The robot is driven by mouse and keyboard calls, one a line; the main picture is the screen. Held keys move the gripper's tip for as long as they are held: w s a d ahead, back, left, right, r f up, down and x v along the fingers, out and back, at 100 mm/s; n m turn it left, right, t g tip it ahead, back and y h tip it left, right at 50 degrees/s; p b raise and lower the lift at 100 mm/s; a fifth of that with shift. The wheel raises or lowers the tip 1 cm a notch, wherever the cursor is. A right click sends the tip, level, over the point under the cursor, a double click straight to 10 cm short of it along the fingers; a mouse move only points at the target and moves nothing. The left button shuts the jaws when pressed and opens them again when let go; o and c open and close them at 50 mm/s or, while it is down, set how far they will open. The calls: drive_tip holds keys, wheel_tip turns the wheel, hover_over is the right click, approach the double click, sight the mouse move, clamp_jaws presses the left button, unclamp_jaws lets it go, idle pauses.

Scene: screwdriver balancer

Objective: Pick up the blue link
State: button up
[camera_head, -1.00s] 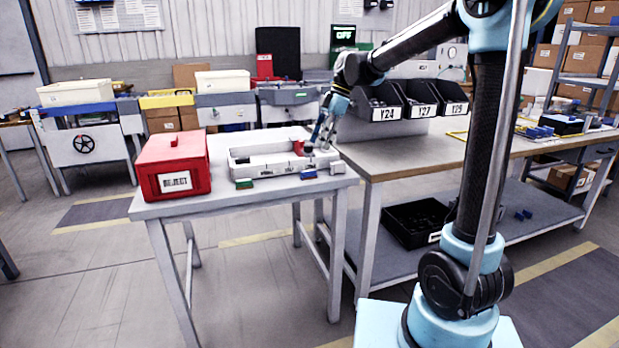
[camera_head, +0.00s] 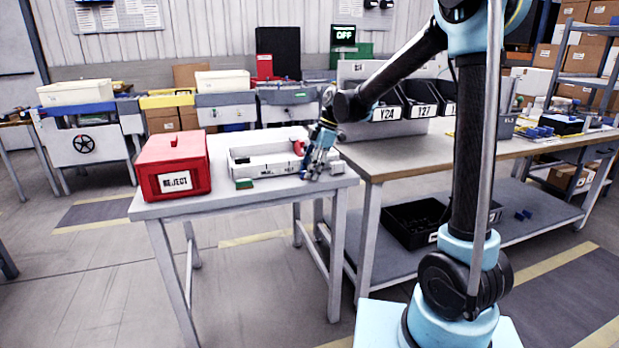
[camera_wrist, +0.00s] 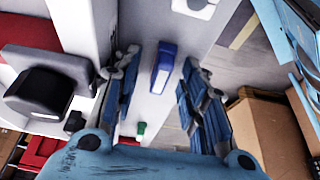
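The blue link (camera_wrist: 163,68) lies on the white table, at the front of the white tray, and shows in the middle of the wrist view. My gripper (camera_wrist: 159,62) is open and empty. Its two fingers stand apart on either side of the link in that view, and no contact shows. In the head view my gripper (camera_head: 313,172) is low at the tray's front right corner and covers the link there.
The white tray (camera_head: 242,170) holds a red part and stands close beside my gripper. A green piece (camera_head: 244,184) lies at its front left. A red reject box (camera_head: 172,168) stands at the table's left. The wooden bench (camera_head: 400,160) adjoins on the right.

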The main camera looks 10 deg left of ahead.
drive_tip(key=shift+c, duration=0.5)
drive_tip(key=c, duration=0.8)
